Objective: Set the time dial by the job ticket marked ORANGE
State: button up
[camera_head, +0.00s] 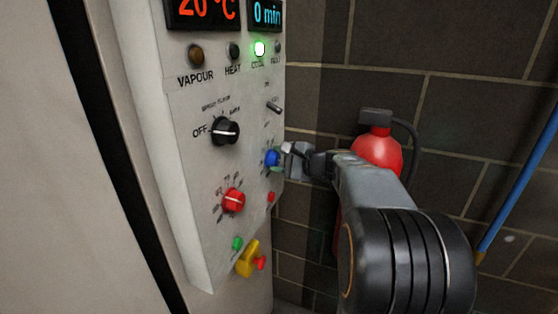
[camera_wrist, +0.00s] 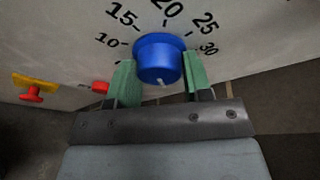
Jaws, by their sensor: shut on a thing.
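The time dial is a blue knob (camera_wrist: 159,58) on the control panel, with 10, 15, 20, 25 and 30 around its upper side in the wrist view. Its pale mark shows at the knob's lower edge in that view. In the head view the blue knob (camera_head: 271,158) is at the panel's right edge, partly covered by my gripper (camera_head: 286,155). My gripper (camera_wrist: 160,78) is shut on the knob, one green pad at each side. The time display (camera_head: 267,13) reads 0 min. No job ticket is in view.
The COOL lamp (camera_head: 260,49) glows green. A red extinguisher (camera_head: 378,151) stands behind my arm.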

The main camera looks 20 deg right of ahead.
jog(key=shift+f+n+t+b, duration=0.4)
jog(key=shift+f+n+b, duration=0.4)
jog(key=shift+b, duration=2.6)
jog(key=n+t+b, duration=0.1)
jog(key=n+b, duration=0.3)
jog(key=b, duration=0.6)
jog(key=n+b, duration=0.2)
jog(key=b, duration=0.2)
jog(key=n+t+b, duration=0.1)
jog(key=n+b, duration=0.2)
jog(key=b, duration=0.2)
jog(key=shift+t, duration=0.3)
jog(key=n+b, duration=0.2)
jog(key=n+y+b, duration=0.1)
jog(key=n+b, duration=0.1)
jog(key=b, duration=0.1)
jog(key=shift+r+t, duration=0.3)
jog(key=shift+r, duration=0.15)
jog(key=o, duration=0.9)
jog(key=shift+s, duration=0.15)
jog(key=v, duration=1.3)
jog(key=shift+s+d, duration=0.25)
